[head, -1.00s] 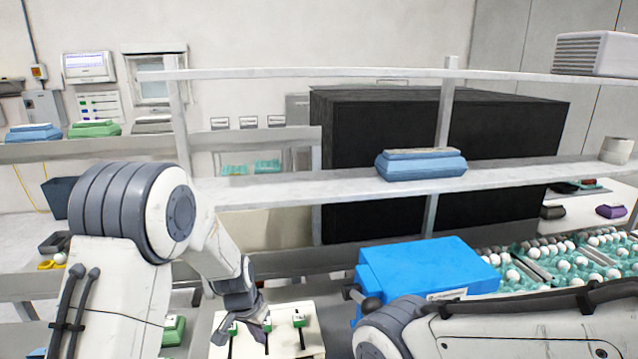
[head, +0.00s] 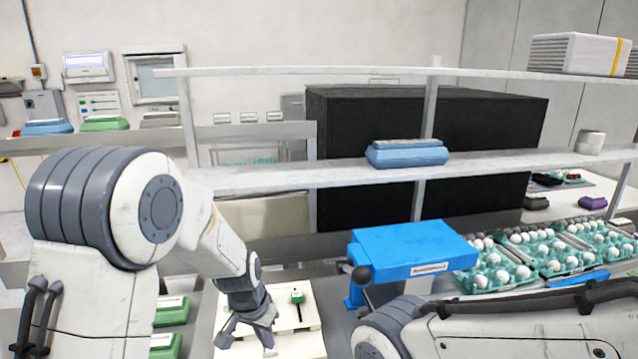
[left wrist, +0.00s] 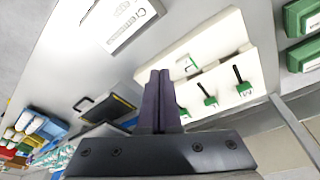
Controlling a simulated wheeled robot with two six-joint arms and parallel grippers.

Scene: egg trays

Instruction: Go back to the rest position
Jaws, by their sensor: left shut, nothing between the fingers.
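My left gripper (head: 247,330) reaches down over a cream panel (head: 308,340) with green-handled tools on it. In the left wrist view its two dark fingers (left wrist: 158,90) are together with nothing between them. The panel shows there too (left wrist: 228,72), with several green tools beside and beyond the fingers. I cannot tell the exact height of the gripper above the panel. My right arm (head: 500,325) crosses the lower right of the head view. Its gripper is out of frame.
A blue machine (head: 415,250) with a black knob stands right of the panel. Teal egg trays (head: 500,277) with white eggs lie beyond it. A shelf (head: 300,178) with a blue carton (head: 407,153) spans the back. Green cartons (head: 172,312) sit left of the panel.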

